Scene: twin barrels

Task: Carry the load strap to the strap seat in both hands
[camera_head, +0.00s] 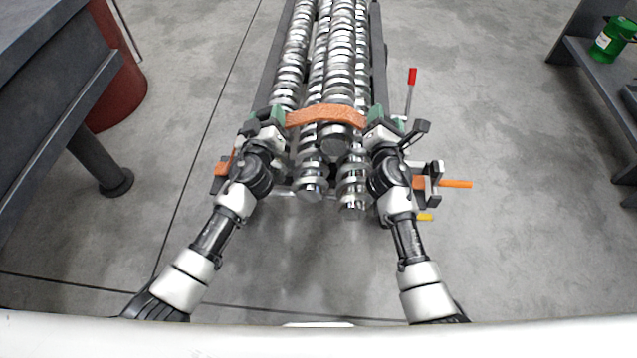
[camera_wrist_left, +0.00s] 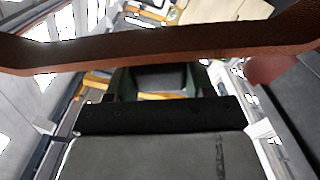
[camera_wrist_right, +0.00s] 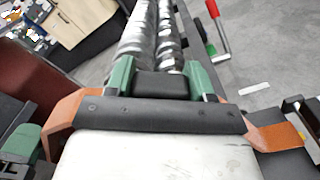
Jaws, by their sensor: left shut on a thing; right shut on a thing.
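The load strap (camera_head: 326,114) is an orange band that bows across above the paired metal screws, with one end at each gripper. My left gripper (camera_head: 271,117) is shut on its left end, and my right gripper (camera_head: 376,117) is shut on its right end. In the left wrist view the strap (camera_wrist_left: 160,45) crosses in front of the green-sided fingers (camera_wrist_left: 162,78). In the right wrist view parts of the strap (camera_wrist_right: 66,118) show on both sides of the green fingers (camera_wrist_right: 160,84). The gripped ends are largely hidden by the fingers. I cannot make out the strap seat for sure.
Shiny twin screws (camera_head: 340,65) lie in a dark frame below the strap. A red-handled lever (camera_head: 411,78) stands to the right. Orange parts (camera_head: 455,184) stick out near my right arm. A dark table (camera_head: 45,70) and red drum (camera_head: 115,80) stand left; a shelf (camera_head: 590,90) stands right.

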